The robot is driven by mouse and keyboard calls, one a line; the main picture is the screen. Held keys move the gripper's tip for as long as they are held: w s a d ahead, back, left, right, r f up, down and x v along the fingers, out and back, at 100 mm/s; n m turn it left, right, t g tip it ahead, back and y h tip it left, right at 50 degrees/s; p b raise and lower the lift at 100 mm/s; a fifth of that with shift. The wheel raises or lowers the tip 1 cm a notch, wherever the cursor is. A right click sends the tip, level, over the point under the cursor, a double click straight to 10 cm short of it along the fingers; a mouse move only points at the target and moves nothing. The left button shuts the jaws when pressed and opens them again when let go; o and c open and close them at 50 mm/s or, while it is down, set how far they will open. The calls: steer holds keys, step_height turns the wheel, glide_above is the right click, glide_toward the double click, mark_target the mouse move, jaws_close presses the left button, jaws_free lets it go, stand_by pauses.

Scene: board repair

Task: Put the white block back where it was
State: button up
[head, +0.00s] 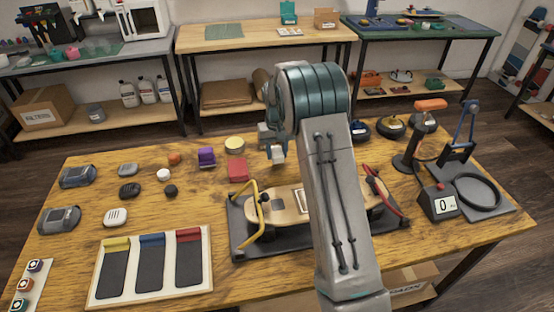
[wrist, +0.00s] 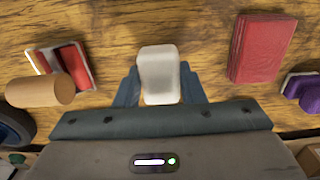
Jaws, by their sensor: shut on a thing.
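The white block (wrist: 159,72) is between the two fingers of my gripper (wrist: 160,92) in the wrist view. The gripper is shut on it, and the block's far end sticks out past the fingertips. In the head view my gripper (head: 277,155) is over the back middle of the wooden table, to the right of a red block (head: 237,169). The white block is too small to make out clearly there. From the pictures I cannot tell whether the block touches the tabletop.
The red block (wrist: 262,48) and a purple object (wrist: 302,88) are right of my gripper in the wrist view. A wooden cylinder (wrist: 40,91) is at left. In the head view, a clamped board (head: 288,206) is in front, partly hidden by my arm. A sectioned tray (head: 150,298) is at front left.

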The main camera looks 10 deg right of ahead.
mark_target(277, 160)
steer(key=shift+f, duration=1.9)
steer(key=shift+f, duration=0.1)
steer(key=o, duration=1)
steer(key=shift+c, duration=0.2)
